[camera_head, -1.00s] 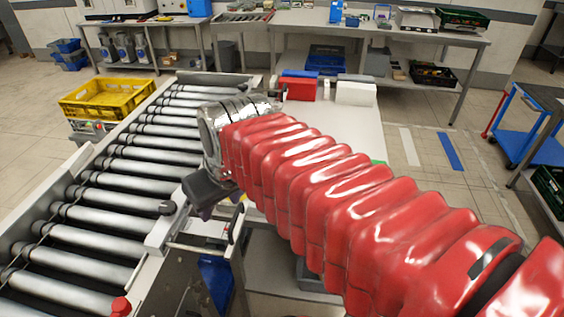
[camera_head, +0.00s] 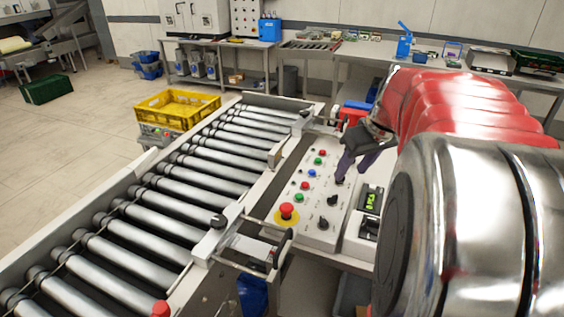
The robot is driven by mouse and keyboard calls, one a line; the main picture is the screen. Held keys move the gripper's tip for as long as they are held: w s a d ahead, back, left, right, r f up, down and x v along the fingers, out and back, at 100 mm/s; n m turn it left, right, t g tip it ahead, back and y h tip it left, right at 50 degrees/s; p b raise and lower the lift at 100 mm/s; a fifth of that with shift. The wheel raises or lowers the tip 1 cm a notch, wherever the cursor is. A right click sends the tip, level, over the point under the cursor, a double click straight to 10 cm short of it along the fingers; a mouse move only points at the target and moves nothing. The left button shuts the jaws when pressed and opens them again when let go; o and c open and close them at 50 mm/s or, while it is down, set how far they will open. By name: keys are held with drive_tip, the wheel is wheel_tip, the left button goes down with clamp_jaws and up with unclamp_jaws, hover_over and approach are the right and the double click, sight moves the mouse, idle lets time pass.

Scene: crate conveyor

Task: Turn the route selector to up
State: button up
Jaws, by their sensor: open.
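A light grey control panel (camera_head: 312,236) beside the roller conveyor carries three black knobs in a row on its right side. The far knob (camera_head: 339,181) is just below my gripper, the middle knob (camera_head: 332,200) is nearer, and the front knob (camera_head: 323,225) is nearest. The labels are too small to read, so I cannot tell which is the route selector or where it points. My gripper (camera_head: 356,164) is open, its dark fingers hanging over the far part of the panel, close to the far knob. I cannot tell whether they touch it.
Red, green and blue buttons and a red mushroom button (camera_head: 287,211) on yellow line the panel's left side. A device with a green display (camera_head: 370,201) stands right of the knobs. The roller conveyor (camera_head: 165,190) runs along the left, with a yellow crate (camera_head: 178,108) beyond it.

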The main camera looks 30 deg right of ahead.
sight(333, 197)
drive_tip(key=shift+f, duration=0.1)
drive_tip(key=x, duration=1.3)
drive_tip(key=shift+w+f, duration=0.1)
drive_tip(key=shift+f, duration=0.25)
drive_tip(key=shift+c, duration=0.3)
drive_tip(key=shift+a, duration=0.1)
drive_tip(key=c, duration=0.9)
drive_tip(key=shift+d, duration=0.25)
drive_tip(key=shift+c, duration=0.5)
drive_tip(key=shift+a, duration=0.15)
